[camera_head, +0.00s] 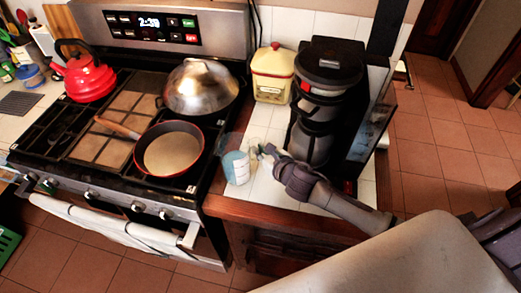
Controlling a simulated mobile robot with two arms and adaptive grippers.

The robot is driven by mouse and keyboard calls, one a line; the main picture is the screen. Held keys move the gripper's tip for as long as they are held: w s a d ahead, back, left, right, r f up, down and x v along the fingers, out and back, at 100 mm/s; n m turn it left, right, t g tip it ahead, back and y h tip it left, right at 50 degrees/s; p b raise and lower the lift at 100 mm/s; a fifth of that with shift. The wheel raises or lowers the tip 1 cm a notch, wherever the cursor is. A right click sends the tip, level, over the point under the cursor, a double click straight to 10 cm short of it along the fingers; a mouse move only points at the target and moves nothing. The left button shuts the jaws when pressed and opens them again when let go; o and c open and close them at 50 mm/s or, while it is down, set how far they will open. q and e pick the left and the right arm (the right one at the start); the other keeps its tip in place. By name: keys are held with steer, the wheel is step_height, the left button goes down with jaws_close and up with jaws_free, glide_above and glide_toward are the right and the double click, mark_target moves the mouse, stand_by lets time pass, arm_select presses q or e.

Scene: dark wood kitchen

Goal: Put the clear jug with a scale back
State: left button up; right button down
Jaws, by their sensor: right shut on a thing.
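The clear jug (236,167) stands at the left front of the white-tiled counter, close to the stove's right edge. It is see-through, with a pale blue-white patch on its side. My right arm reaches in from the right, low over the counter. My right gripper (259,153) is shut on the right side of the jug. The fingertips are small in the view, and their exact contact is hard to make out. I cannot tell whether the jug touches the tiles. My left gripper is not in view.
A black coffee machine (326,100) stands just behind my right arm. A cream tin with a red-edged lid (272,72) is behind the jug. The stove holds a pan (171,150), a domed lid (200,86) and a red kettle (88,78). The counter's wooden front edge (290,215) is near.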

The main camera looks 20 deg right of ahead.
steer(key=c, duration=1.2)
jaws_free()
steer(key=shift+s+r, duration=0.1)
steer(key=shift+s, duration=0.05)
steer(key=shift+b+v, duration=0.8)
steer(key=shift+v, duration=5.1)
